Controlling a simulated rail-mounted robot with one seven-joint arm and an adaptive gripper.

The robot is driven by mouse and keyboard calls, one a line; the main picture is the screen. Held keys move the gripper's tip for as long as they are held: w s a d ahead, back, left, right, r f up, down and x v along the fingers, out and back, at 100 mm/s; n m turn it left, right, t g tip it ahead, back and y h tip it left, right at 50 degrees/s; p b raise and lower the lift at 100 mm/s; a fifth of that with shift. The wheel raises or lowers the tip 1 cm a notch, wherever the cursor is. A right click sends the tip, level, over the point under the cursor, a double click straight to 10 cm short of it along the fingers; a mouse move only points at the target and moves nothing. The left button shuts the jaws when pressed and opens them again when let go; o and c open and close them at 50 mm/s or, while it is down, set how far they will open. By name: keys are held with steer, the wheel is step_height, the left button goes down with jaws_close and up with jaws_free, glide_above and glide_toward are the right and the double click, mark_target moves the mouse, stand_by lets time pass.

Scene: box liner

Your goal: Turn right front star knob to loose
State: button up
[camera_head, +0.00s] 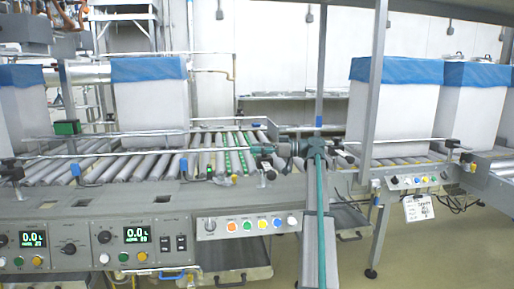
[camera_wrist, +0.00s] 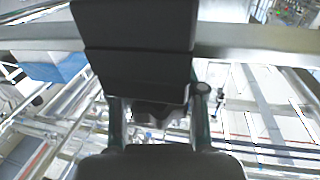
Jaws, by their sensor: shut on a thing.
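My gripper (camera_head: 266,152) is at the front guide rail, near the right end of the middle roller conveyor. In the wrist view its two dark finger pads (camera_wrist: 155,128) fill the centre and are closed around a dark, lobed piece, the right front star knob (camera_wrist: 158,113). The pads hide most of the knob, so its turned position cannot be read. In the head view a small black part shows just below the gripper on the rail's clamp post. Another black knob (camera_head: 9,168) sits at the left on the front rail.
White boxes with blue liners (camera_head: 150,95) stand on the rollers behind and to the right (camera_head: 398,110). A control panel (camera_head: 250,226) with coloured buttons lies below the rail. A grey upright post (camera_head: 374,80) stands right of my arm.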

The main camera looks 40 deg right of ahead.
steer(key=shift+s+d+f+n+g+y, duration=0.1)
steer(key=shift+s+n+g+y, duration=0.05)
steer(key=shift+n+g+y, duration=0.2)
stand_by(0.3)
stand_by(0.9)
steer(key=o, duration=0.9)
steer(key=shift+d, duration=0.2)
steer(key=shift+a, duration=0.1)
steer(key=v, duration=1.2)
